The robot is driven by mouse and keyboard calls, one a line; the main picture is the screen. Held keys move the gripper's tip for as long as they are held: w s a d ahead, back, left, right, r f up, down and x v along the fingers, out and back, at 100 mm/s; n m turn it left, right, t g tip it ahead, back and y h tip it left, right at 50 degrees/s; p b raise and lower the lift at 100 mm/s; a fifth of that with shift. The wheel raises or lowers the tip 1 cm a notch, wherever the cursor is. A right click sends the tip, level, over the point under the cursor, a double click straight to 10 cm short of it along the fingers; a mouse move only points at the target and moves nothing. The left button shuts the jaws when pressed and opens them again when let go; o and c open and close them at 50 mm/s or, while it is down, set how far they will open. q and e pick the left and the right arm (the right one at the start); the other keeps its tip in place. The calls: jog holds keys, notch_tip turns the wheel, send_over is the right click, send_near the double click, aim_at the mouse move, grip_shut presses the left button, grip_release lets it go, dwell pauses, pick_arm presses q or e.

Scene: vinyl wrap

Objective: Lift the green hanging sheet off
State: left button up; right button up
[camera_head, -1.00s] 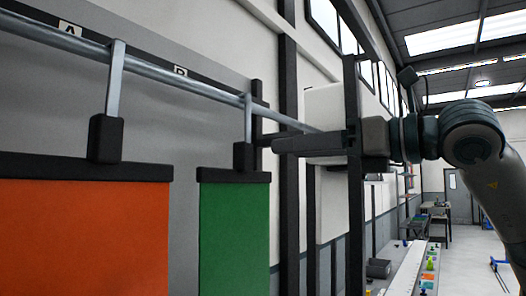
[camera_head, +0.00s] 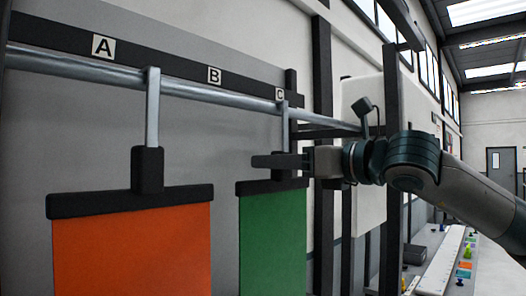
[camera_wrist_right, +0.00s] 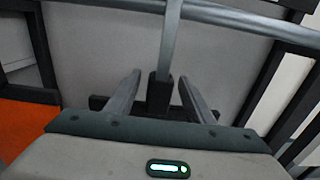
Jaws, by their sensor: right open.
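The green sheet (camera_head: 272,243) hangs from a black top bar (camera_head: 258,187), with a black block and a metal hook strap (camera_head: 285,126) on the rail below label C. My right gripper (camera_head: 279,161) comes in from the right at the height of this block and partly hides it. In the right wrist view, its two fingers stand open on either side of the black block (camera_wrist_right: 160,92), with visible gaps. The bottom of the green sheet is out of view. My left gripper is not in view.
An orange sheet (camera_head: 133,252) hangs to the left from its own block (camera_head: 147,170) and strap. The metal rail (camera_head: 215,97) runs across above both, against a grey panel. A long white table (camera_head: 440,265) with small objects is at the lower right.

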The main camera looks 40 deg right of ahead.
jog(key=shift+w+a+p, duration=0.2)
jog(key=shift+w+p, duration=0.8)
jog(key=shift+w, duration=1.05)
grip_shut()
jog(key=shift+r, duration=0.15)
jog(key=shift+r+p, duration=0.7)
jog(key=shift+r, duration=0.25)
jog(key=shift+s, duration=0.1)
